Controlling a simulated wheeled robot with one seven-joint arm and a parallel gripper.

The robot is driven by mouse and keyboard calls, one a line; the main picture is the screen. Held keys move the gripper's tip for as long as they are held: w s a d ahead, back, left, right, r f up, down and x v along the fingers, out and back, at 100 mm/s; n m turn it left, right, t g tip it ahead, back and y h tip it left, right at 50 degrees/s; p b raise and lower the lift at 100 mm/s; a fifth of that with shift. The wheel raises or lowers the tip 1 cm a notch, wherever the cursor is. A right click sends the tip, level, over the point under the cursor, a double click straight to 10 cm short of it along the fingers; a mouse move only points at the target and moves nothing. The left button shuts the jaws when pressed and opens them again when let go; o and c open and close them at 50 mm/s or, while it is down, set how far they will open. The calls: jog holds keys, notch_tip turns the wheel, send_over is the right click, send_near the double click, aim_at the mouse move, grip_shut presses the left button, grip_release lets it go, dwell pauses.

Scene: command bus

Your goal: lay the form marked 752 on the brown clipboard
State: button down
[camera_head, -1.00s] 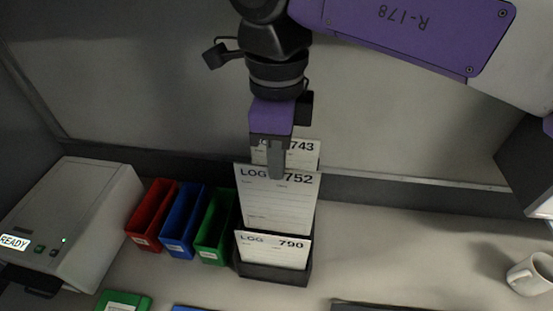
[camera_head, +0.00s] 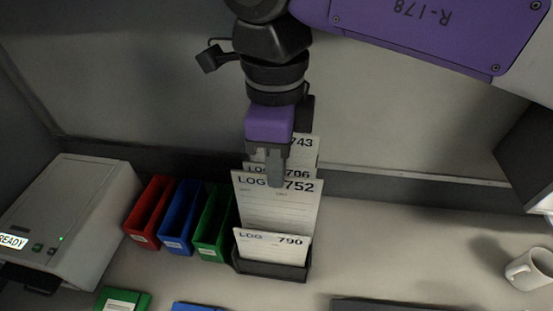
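The form marked 752 (camera_head: 278,212) is a white sheet standing in the black file holder (camera_head: 270,269), its top edge high above the front form. My gripper (camera_head: 275,179) points down at its top edge and appears shut on it; one finger shows in front of the sheet and covers part of its heading. The rear finger is hidden. Form 790 (camera_head: 272,245) stands in front of it. Forms 706 (camera_head: 297,173) and 743 (camera_head: 304,149) stand behind. No brown clipboard can be made out; only a dark edge (camera_head: 385,304) shows at the bottom.
Red (camera_head: 149,209), blue (camera_head: 181,219) and green (camera_head: 213,223) bins stand close left of the holder. A printer (camera_head: 62,215) is at far left, a white mug (camera_head: 531,270) at far right. A green item (camera_head: 122,301) lies front left. The counter right of the holder is clear.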

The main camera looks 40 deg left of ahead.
jog(key=s+d+r+b, duration=0.1)
jog(key=s+d+b, duration=0.1)
jog(key=s, duration=0.5)
jog(key=shift+d+r, duration=0.35)
jog(key=shift+d, duration=0.5)
